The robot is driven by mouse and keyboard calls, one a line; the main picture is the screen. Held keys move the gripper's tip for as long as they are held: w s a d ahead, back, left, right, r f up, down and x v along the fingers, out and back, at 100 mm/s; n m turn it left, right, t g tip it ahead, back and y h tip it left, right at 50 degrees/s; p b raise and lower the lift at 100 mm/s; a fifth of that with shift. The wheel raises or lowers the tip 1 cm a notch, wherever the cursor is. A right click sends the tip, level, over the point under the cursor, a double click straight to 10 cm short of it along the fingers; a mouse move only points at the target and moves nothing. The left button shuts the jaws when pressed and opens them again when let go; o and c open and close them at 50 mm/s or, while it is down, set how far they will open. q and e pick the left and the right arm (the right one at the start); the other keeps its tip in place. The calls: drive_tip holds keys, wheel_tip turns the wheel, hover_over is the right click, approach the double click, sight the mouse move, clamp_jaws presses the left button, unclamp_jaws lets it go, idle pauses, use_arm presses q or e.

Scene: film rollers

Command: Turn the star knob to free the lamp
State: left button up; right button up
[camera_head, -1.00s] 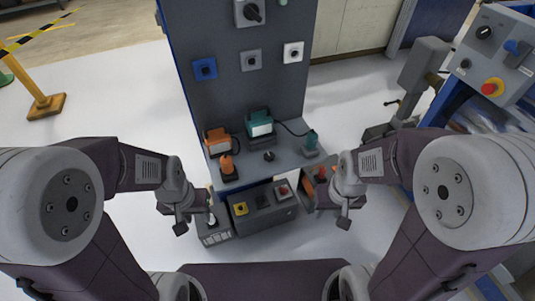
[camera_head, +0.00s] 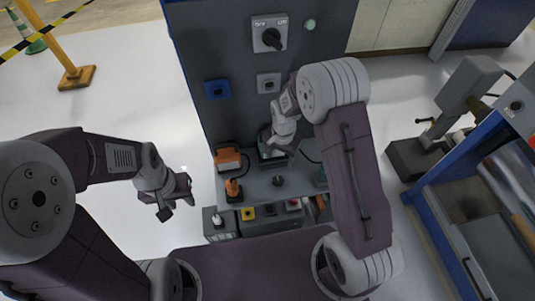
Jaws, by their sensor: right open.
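A small dark knob (camera_head: 278,181) stands on the grey shelf (camera_head: 258,187); it is too small to tell whether it is star-shaped. The teal lamp (camera_head: 267,154) is behind it, largely covered by my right arm. An orange lamp (camera_head: 228,159) stands to its left with its front facing me. My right gripper (camera_head: 273,146) is open in front of the teal lamp, above and behind the knob; I cannot tell whether it touches the lamp. My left gripper (camera_head: 176,209) looks open and empty, over the floor left of the bench.
The upright panel (camera_head: 235,45) carries a rotary switch (camera_head: 270,36), a blue socket (camera_head: 217,90) and a grey socket (camera_head: 268,83). Orange (camera_head: 233,190) and teal (camera_head: 320,177) handled items stand on the shelf. A control box (camera_head: 265,217) sits below. A blue workbench (camera_head: 440,240) is at right.

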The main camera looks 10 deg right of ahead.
sight(278, 180)
drive_tip(key=s, duration=0.1)
drive_tip(key=s+f, duration=0.1)
drive_tip(key=s+a, duration=0.1)
drive_tip(key=shift+s+f+g, duration=0.2)
drive_tip(key=shift+s+g, duration=0.05)
drive_tip(key=shift+g, duration=0.05)
drive_tip(key=f, duration=0.5)
drive_tip(key=f+p, duration=0.1)
drive_tip(key=f, duration=0.1)
drive_tip(key=shift+w+d+f, duration=0.15)
drive_tip(key=shift+w+f, duration=0.2)
drive_tip(key=shift+f, duration=0.05)
drive_tip(key=shift+s+f, duration=0.1)
drive_tip(key=shift+f, duration=0.2)
use_arm(q)
drive_tip(key=shift+s+a+r, duration=0.1)
drive_tip(key=shift+s+r, duration=0.2)
drive_tip(key=shift+r, duration=0.3)
drive_tip(key=shift+s+a+r, duration=0.1)
drive_tip(key=shift+s+r, duration=0.2)
drive_tip(key=shift+r, duration=0.25)
drive_tip(key=shift+w+d, duration=0.1)
use_arm(e)
clamp_jaws()
